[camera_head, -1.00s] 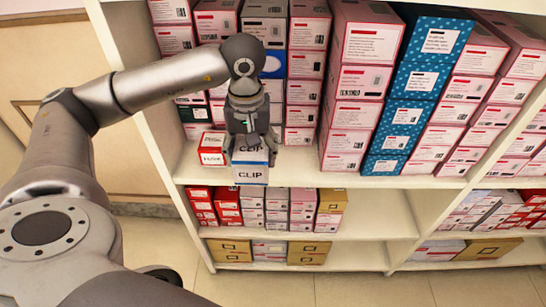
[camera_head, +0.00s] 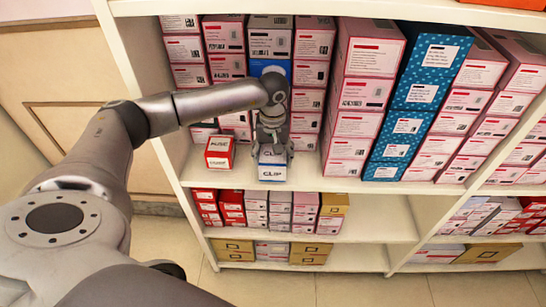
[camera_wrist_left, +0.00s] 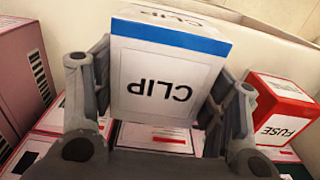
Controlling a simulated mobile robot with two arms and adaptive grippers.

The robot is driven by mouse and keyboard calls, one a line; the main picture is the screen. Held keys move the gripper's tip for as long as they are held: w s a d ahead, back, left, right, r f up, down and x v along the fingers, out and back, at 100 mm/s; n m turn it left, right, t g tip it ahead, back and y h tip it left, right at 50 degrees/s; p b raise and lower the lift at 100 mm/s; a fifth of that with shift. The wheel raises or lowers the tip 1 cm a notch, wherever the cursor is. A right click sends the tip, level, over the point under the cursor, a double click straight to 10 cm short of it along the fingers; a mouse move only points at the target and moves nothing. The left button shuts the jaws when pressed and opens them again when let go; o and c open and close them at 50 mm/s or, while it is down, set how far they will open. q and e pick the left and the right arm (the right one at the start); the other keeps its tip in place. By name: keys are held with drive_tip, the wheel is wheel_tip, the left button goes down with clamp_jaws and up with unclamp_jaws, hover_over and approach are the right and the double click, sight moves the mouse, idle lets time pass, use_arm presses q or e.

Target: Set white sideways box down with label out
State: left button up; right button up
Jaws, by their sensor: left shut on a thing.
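The white box (camera_head: 272,173) has a blue band and the word CLIP on its top and front faces. In the head view its front CLIP label faces outward and reads upright. My left gripper (camera_head: 272,150) reaches down from above and is shut on the box's sides. The box is at the front of the middle shelf board (camera_head: 350,184), near its edge; I cannot tell whether its bottom touches the board. In the left wrist view the box (camera_wrist_left: 165,88) sits between the two fingers, with CLIP upside down. My right gripper is not in view.
A red and white FUSE box (camera_head: 219,152) stands to the left, apart from the held box. Stacks of pink boxes (camera_head: 362,95) and blue dotted boxes (camera_head: 408,122) stand right of it. More boxes are behind the gripper. The lower shelf (camera_head: 375,215) has bare room.

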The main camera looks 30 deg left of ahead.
use_arm(q)
drive_tip(key=shift+f, duration=0.85)
drive_tip(key=o, duration=1.1)
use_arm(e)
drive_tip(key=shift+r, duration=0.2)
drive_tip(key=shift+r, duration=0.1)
use_arm(q)
drive_tip(key=shift+r, duration=0.25)
wheel_tip(320, 180, up, 10)
drive_tip(key=shift+r+b, duration=0.25)
drive_tip(key=shift+b, duration=0.9)
drive_tip(key=shift+r, duration=0.65)
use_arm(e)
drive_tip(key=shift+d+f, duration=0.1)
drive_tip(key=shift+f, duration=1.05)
